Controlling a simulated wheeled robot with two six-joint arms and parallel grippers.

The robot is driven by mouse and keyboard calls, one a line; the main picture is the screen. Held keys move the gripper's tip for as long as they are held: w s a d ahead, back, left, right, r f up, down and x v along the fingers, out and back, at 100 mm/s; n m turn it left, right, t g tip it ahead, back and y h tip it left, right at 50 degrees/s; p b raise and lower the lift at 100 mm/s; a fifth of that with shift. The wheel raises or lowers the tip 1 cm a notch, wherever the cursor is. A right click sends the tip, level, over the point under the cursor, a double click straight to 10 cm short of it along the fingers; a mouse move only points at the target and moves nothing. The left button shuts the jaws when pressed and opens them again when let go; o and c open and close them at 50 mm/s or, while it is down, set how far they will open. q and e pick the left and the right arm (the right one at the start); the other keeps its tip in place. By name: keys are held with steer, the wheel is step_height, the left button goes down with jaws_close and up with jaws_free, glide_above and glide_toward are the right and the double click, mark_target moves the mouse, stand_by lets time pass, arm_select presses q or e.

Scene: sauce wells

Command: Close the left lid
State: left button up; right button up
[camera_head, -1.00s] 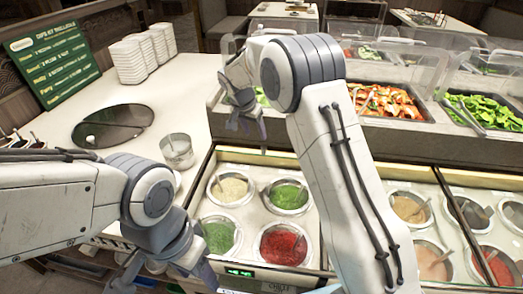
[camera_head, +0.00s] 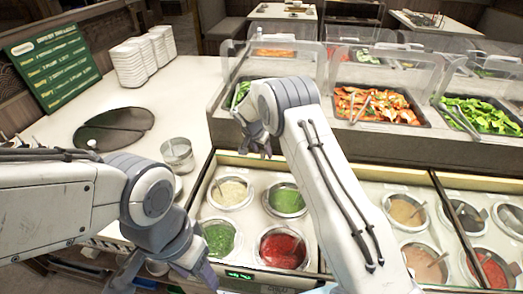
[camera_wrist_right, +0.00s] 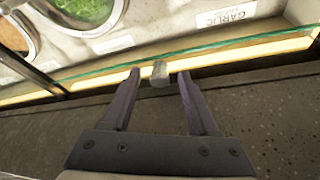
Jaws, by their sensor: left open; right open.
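The left sauce well unit (camera_head: 256,203) holds several round pots, and their tops show. In the right wrist view, a thin greenish glass edge (camera_wrist_right: 95,79), apparently the left lid's, runs along the cream rim. A small grey knob (camera_wrist_right: 160,73) on it lies between my right fingertips. My right gripper (camera_head: 257,148) is open at the back edge of the left unit; it also shows in the wrist view (camera_wrist_right: 159,76). I cannot tell whether it touches the knob. My left gripper (camera_head: 165,276) is open and empty at the front left, outside the unit.
A metal cup (camera_head: 177,154) stands left of the unit. Plate stacks (camera_head: 130,64), a dark round board (camera_head: 114,126) and a green sign (camera_head: 53,63) are farther left. Food trays under clear guards (camera_head: 375,105) stand behind. Another sauce unit (camera_head: 432,232) adjoins on the right.

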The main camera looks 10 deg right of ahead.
jaws_close()
stand_by(1.4)
